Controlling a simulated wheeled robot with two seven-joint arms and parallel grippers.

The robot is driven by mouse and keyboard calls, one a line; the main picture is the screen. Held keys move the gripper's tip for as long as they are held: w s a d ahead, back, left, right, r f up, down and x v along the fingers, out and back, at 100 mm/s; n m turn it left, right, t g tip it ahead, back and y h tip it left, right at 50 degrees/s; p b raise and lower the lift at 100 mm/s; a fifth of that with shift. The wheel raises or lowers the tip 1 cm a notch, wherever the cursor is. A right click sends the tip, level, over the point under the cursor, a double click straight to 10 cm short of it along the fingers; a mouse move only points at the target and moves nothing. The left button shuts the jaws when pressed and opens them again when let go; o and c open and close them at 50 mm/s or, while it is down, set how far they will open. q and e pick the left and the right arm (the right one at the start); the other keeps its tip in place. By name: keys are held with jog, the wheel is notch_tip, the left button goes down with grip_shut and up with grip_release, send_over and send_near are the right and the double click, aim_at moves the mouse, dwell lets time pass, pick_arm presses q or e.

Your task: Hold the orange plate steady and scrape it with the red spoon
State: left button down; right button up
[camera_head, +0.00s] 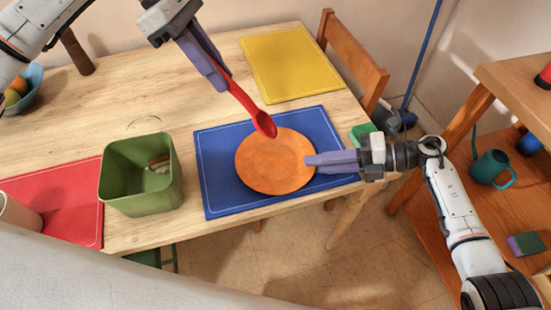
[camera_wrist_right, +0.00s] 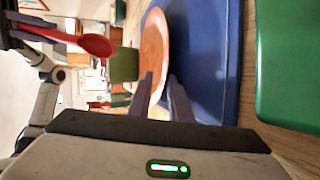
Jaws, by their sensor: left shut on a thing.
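The orange plate (camera_head: 275,162) lies flat on the blue placemat (camera_head: 217,190). My left gripper (camera_head: 222,82) is shut on the handle of the red spoon (camera_head: 262,122). The spoon points down, its bowl over the plate's far edge; I cannot tell whether it touches. My right gripper (camera_head: 318,161) is at the plate's right rim. In the right wrist view its fingers (camera_wrist_right: 162,88) are apart, one on each side of the plate's rim (camera_wrist_right: 154,48), with a gap showing. The red spoon (camera_wrist_right: 95,45) also shows there, at the upper left.
A green bin (camera_head: 140,180) with small scraps inside stands left of the placemat. A red placemat (camera_head: 75,195) lies at far left, a yellow one (camera_head: 290,62) at the back. A wooden shelf with a teal can (camera_head: 491,167) stands right.

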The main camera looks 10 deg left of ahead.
jog(key=shift+s+d+f, duration=0.1)
jog(key=shift+d+f, duration=0.05)
jog(key=shift+f, duration=0.25)
pick_arm(q)
jog(key=shift+a, duration=0.1)
pick_arm(e)
jog(key=shift+d+r, duration=0.1)
jog(key=shift+d, duration=0.4)
pick_arm(q)
jog(key=shift+w, duration=0.1)
pick_arm(e)
jog(key=v, duration=0.7)
jog(key=r+v, duration=0.1)
jog(key=v, duration=0.3)
jog(key=shift+a, duration=0.15)
